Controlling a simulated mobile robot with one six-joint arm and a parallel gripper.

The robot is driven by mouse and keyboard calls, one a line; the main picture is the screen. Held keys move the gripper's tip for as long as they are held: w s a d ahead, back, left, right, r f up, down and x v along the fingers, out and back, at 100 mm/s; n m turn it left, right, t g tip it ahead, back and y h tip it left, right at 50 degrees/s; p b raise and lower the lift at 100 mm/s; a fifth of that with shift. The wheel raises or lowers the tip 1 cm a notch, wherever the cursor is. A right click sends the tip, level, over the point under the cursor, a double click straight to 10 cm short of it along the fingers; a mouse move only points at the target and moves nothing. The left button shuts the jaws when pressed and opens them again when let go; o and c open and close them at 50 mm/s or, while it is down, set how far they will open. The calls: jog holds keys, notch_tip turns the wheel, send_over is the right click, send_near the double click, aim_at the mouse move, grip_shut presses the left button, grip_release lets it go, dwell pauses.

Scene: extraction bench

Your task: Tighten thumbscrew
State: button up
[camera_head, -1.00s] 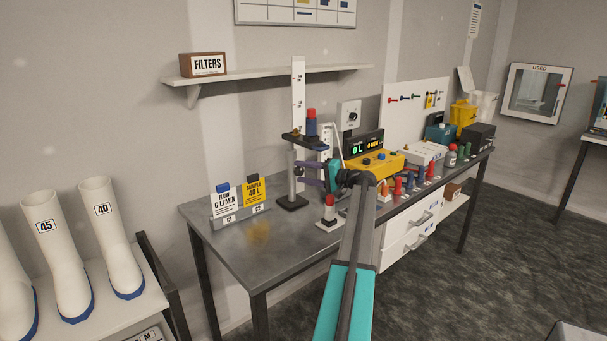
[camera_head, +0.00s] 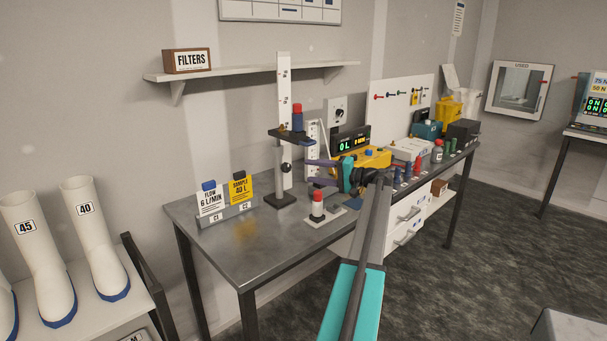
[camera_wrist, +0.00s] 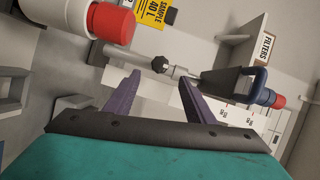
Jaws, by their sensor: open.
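The thumbscrew is a black knob (camera_head: 286,168) on the side of the upright post of a stand (camera_head: 279,200). In the wrist view the knob (camera_wrist: 160,65) lies straight ahead, in line with the gap between my fingers. My gripper (camera_head: 309,172) is open and empty to the right of the knob, its purple fingers pointing at it and apart from it. The stand's dark platform (camera_head: 291,137) carries a blue tube with a red cap (camera_head: 297,116). Whether the knob is tight cannot be seen.
A white, red-topped cylinder (camera_head: 317,206) on a flat base stands below my gripper, close by it in the wrist view (camera_wrist: 113,24). A yellow pump (camera_head: 364,158) and several coloured cylinders are behind and right. Sign cards (camera_head: 225,194) stand left. The bench's front left is clear.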

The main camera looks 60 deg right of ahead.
jog(key=shift+s+d+r, duration=0.1)
jog(key=shift+s, duration=0.9)
jog(key=shift+s+d+r, duration=0.1)
jog(key=shift+s, duration=0.85)
